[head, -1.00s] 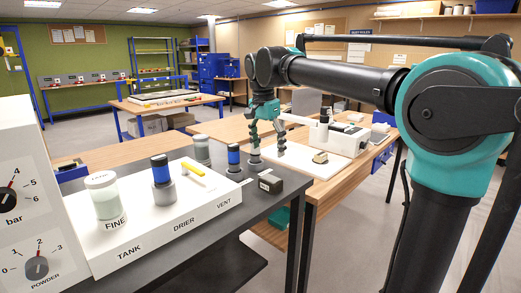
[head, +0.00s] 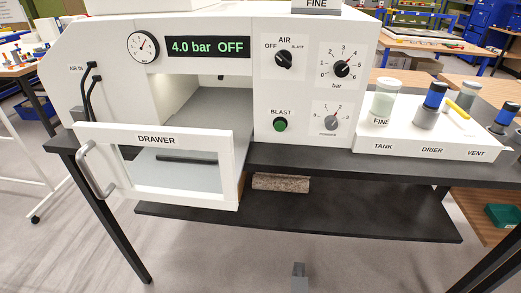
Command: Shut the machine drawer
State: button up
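The white machine (head: 205,30) stands on a dark bench in the head view. Its drawer (head: 185,139) sits low on the left side, with a white framed front, a window and the label DRAWER. The drawer is open: its front stands out from the machine body toward me, past the bench edge. A grey bar handle (head: 90,172) is at the left end of the front.
The dark bench top (head: 300,156) has a lower shelf (head: 350,215) holding a rough stone-like block (head: 281,183). A white unit with the tank, drier and vent (head: 430,135) stands to the right. The floor in front (head: 220,260) looks mostly clear.

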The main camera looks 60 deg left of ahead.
aim_at(194, 161)
jog(key=u, duration=1.9)
jog(key=l+u, duration=0.1)
jog(key=u, duration=0.3)
jog(key=i+l+u, duration=0.1)
jog(key=u, duration=0.35)
jog(key=l+u, duration=0.25)
jog(key=u, duration=0.15)
jog(key=l+u, duration=0.15)
jog(key=u, duration=0.25)
